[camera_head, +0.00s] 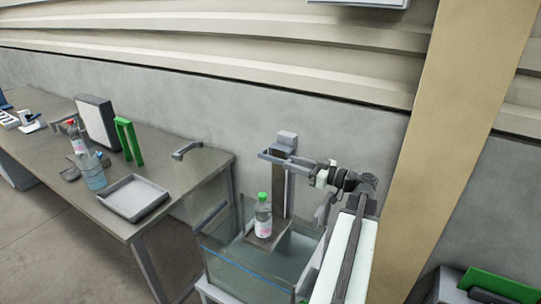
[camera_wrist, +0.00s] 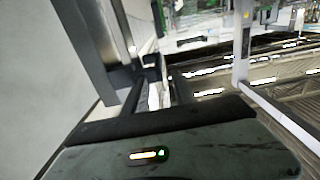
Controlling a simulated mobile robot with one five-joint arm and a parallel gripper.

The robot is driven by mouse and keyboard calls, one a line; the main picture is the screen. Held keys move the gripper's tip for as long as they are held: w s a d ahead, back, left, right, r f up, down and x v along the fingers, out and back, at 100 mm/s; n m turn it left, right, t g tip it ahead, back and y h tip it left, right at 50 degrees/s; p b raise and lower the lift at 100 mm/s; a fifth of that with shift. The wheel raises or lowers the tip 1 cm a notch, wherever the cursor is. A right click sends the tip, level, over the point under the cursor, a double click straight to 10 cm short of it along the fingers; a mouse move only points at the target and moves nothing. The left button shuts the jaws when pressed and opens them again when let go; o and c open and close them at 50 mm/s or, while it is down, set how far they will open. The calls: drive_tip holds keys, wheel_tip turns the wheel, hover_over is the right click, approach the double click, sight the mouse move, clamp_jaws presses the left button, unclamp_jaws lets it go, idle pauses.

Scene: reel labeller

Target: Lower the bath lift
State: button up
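The bath lift (camera_head: 280,185) is a grey upright column at the back of a clear-walled bath (camera_head: 245,276). A grey bracket (camera_head: 270,155) is at its top. The platform appears near the water level. My gripper (camera_head: 322,176) is at the right end of the bracket arm. It also shows in the wrist view (camera_wrist: 153,88), beside a large grey upright. Its two fingers look apart there, but whether they grip the bracket is unclear.
On the long table (camera_head: 190,213) at left are a grey tray (camera_head: 133,198), a green frame (camera_head: 129,141), a white panel (camera_head: 98,122), and two bottles. A tan post (camera_head: 450,120) stands at right, with a green-topped item (camera_head: 500,284) near it.

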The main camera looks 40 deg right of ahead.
sight(273, 157)
drive_tip(key=x, duration=0.8)
drive_tip(key=shift+w, duration=0.15)
clamp_jaws()
idle(1.3)
